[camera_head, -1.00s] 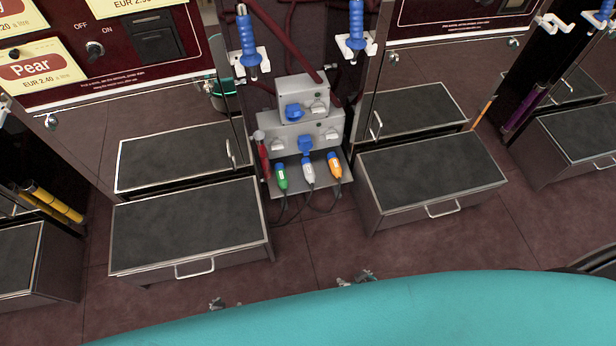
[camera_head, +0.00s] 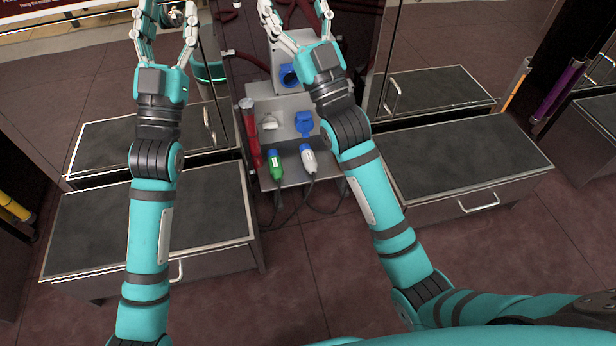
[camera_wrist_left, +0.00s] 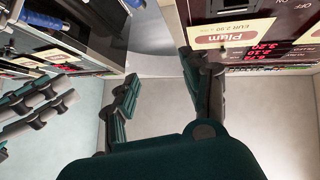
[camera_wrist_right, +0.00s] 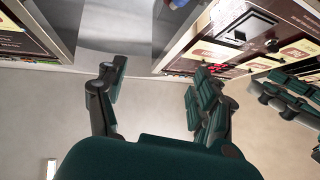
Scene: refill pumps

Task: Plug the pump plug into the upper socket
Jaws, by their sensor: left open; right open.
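The grey upper socket box has one blue socket (camera_head: 288,76) in view; my right arm covers its right part. Below it, the wider grey box carries a lower blue socket (camera_head: 304,123) and a white fitting (camera_head: 268,122). A green plug (camera_head: 275,164) and a white-and-blue plug (camera_head: 308,159) rest on the shelf with dark cables hanging; which is the pump plug I cannot tell. The orange plug is hidden behind my right arm. My left gripper (camera_head: 162,30) is open and empty, up and left of the boxes. My right gripper (camera_head: 295,18) is open and empty, above the upper socket in the picture.
A red cylindrical object (camera_head: 248,128) stands left of the lower box. Dark-topped drawer units (camera_head: 465,155) project on both sides of the sockets. A teal-banded container (camera_head: 210,72) is behind my left arm. Floor (camera_head: 310,280) between the drawers is clear.

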